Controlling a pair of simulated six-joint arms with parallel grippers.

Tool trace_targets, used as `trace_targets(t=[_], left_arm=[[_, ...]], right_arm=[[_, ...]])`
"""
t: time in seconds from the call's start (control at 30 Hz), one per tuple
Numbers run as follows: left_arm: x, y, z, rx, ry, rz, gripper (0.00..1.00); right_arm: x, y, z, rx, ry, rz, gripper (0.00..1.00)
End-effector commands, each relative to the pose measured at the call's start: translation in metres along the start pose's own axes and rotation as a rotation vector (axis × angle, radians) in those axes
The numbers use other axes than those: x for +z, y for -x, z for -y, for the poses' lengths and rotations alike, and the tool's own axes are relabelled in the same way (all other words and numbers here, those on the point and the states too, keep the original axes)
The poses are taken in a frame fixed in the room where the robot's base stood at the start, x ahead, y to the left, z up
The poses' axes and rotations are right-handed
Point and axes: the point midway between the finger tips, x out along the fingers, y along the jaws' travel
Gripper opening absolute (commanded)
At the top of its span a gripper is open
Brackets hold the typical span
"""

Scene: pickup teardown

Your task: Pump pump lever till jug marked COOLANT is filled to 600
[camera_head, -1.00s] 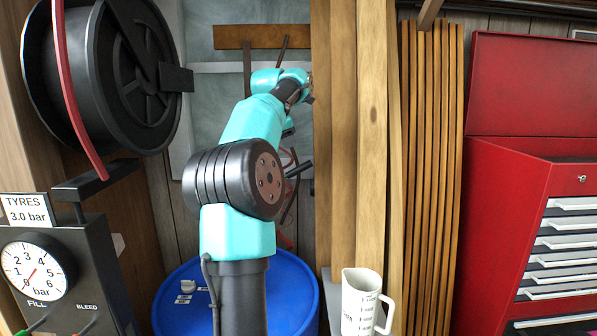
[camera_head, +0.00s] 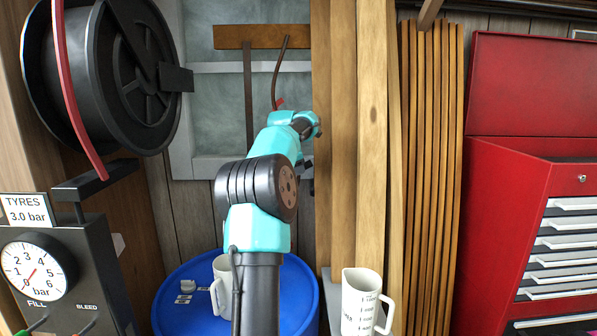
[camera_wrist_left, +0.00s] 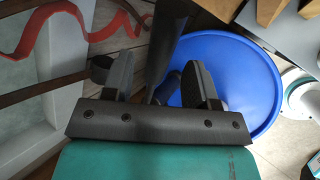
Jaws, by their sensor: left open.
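My left gripper (camera_wrist_left: 155,80) is open in the left wrist view, its dark fingers either side of a dark bar (camera_wrist_left: 167,38) that may be the pump lever. I cannot tell whether they touch it. In the head view my teal arm mostly hides the gripper. A blue drum (camera_head: 180,312) stands below; it also shows in the left wrist view (camera_wrist_left: 250,75). A white jug (camera_head: 221,290) stands on the drum, partly behind my arm. Another white jug (camera_head: 358,305) with a scale and handle stands right of the drum. The COOLANT mark and fill levels are not readable.
A tyre gauge box (camera_head: 60,265) and a black hose reel (camera_head: 110,75) are at the left. Wooden boards (camera_head: 358,130) stand upright right of my arm. A red tool cabinet (camera_head: 505,200) is at the far right. A red strip (camera_wrist_left: 45,30) hangs near the gripper.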

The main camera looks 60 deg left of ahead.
Motion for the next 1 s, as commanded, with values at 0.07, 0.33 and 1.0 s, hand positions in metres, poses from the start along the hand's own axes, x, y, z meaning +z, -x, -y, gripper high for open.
trace_targets(t=[0.07,0.33,1.0], left_arm=[[0.000,-0.014,0.000,-0.001,0.000,-0.001,0.53],[-0.001,-0.035,0.000,0.001,0.000,0.000,0.53],[0.000,-0.036,0.000,0.000,0.000,0.000,0.15]], right_arm=[[0.000,0.000,0.000,0.000,0.000,0.000,0.40],[0.000,0.000,0.000,0.000,0.000,0.000,0.40],[0.000,0.000,0.000,0.000,0.000,0.000,0.40]])
